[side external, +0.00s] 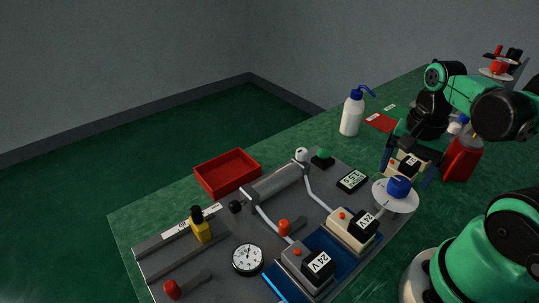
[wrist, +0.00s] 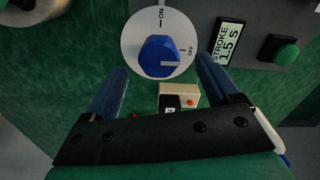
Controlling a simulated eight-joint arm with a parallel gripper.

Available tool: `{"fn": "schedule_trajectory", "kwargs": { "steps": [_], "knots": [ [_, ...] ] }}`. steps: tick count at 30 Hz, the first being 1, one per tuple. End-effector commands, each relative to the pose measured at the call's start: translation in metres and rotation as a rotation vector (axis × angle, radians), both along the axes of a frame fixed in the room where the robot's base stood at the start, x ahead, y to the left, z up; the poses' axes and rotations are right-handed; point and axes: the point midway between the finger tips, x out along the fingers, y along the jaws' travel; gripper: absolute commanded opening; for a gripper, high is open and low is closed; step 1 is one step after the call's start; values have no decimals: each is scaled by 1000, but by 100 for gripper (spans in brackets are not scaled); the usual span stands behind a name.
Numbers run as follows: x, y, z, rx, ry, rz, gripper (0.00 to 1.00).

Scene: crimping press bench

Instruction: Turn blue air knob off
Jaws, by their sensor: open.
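The blue knob (side external: 398,186) stands on a round white dial (side external: 380,196) at the near right end of the grey panel. In the wrist view the knob (wrist: 158,57) sits ahead of my fingers, with ON and OFF printed on the dial (wrist: 131,40). The white line on the knob points right, toward the OFF side. My gripper (side external: 407,182) is open, and in the wrist view its two blue fingers (wrist: 161,66) lie on either side of the knob's lower part. I cannot tell whether either finger touches it.
A small beige box (wrist: 185,92) with a red button shows between my fingers. A STROKE display (wrist: 228,43) and green button (wrist: 286,55) lie right of the dial. Valve blocks (side external: 352,229), a gauge (side external: 247,259), a red tray (side external: 228,173) and a white bottle (side external: 351,115) stand left.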

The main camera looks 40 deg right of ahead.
Motion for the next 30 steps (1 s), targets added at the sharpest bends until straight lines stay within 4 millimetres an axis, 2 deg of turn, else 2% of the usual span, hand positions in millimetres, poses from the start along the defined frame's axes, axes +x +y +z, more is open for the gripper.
{"fn": "schedule_trajectory", "kwargs": {
  "steps": [10, 23, 26, 29, 30],
  "knots": [
    [0, 0, 33, -1, -1, 0, 82],
    [0, 1, 38, -1, -2, 3, 82],
    [9, 5, 37, -26, -45, 111, 82],
    [34, 21, 37, -100, -163, 411, 82],
    [46, 31, 38, -141, -222, 560, 82]
  ]
}}
